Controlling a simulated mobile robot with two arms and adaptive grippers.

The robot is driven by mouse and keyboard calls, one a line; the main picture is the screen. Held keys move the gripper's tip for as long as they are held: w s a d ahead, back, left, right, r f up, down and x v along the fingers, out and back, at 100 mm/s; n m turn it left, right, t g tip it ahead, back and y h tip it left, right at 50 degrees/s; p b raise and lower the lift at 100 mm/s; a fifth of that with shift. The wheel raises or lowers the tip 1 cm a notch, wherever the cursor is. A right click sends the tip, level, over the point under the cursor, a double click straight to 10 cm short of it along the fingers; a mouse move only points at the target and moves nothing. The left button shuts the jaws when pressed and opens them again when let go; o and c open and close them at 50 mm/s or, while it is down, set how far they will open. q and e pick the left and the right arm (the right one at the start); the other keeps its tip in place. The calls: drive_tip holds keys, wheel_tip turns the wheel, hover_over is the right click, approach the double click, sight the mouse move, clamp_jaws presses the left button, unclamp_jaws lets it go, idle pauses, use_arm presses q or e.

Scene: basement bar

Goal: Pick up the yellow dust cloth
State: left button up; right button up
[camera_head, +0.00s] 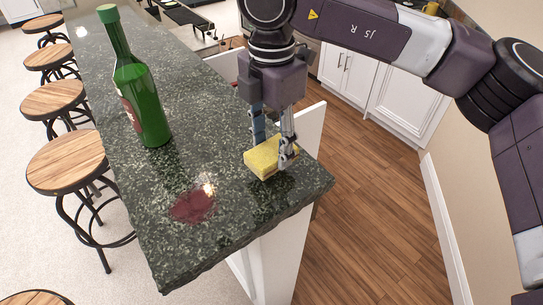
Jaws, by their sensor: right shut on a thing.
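The yellow dust cloth (262,158) is a small yellow block near the right edge of the dark green stone counter (215,230). My right gripper (274,150) points straight down and is shut on the cloth. One finger stands in front of the cloth's right part; the other is partly hidden behind it. The cloth is at or just above the counter top; I cannot tell whether it still touches. My left gripper is not in view.
A green wine bottle (143,98) stands upright left of the cloth. A dark red spill (193,204) lies on the counter nearer the front. Several wooden stools (68,162) line the left side. Wood floor (375,220) is open on the right.

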sight(271, 150)
wheel_tip(271, 150, up, 17)
drive_tip(key=b, duration=0.1)
drive_tip(key=shift+f, duration=0.2)
